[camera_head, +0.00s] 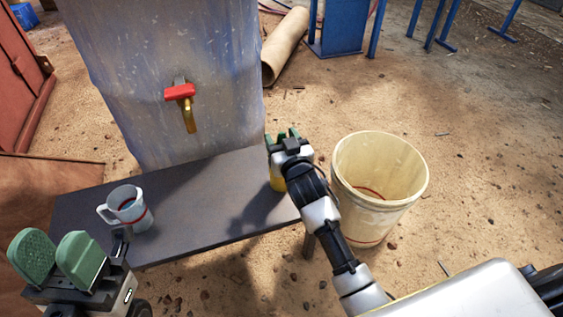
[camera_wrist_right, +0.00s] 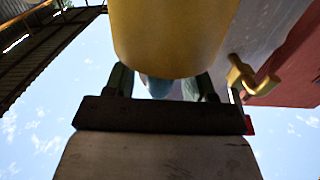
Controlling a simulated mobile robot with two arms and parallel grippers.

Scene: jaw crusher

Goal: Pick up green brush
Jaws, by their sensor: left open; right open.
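I cannot make out a green brush in either view. The only green I see clearly is the pads of my own grippers. My left gripper (camera_head: 56,256) is open and empty at the lower left, in front of the bench. My right gripper (camera_head: 282,137) is open at the right end of the bench, over a yellow object (camera_head: 277,183) that it partly hides. In the right wrist view this yellow object (camera_wrist_right: 175,38) looms large and rounded, close to the fingers. A small bluish thing (camera_wrist_right: 157,87) shows between the fingers; I cannot tell what it is.
A dark bench (camera_head: 195,205) carries a white mug (camera_head: 128,209) with bluish contents at its left end. Behind it stands a grey tank (camera_head: 165,85) with a red-handled tap (camera_head: 182,97). A cream bucket (camera_head: 378,190) stands on the ground right of my right arm.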

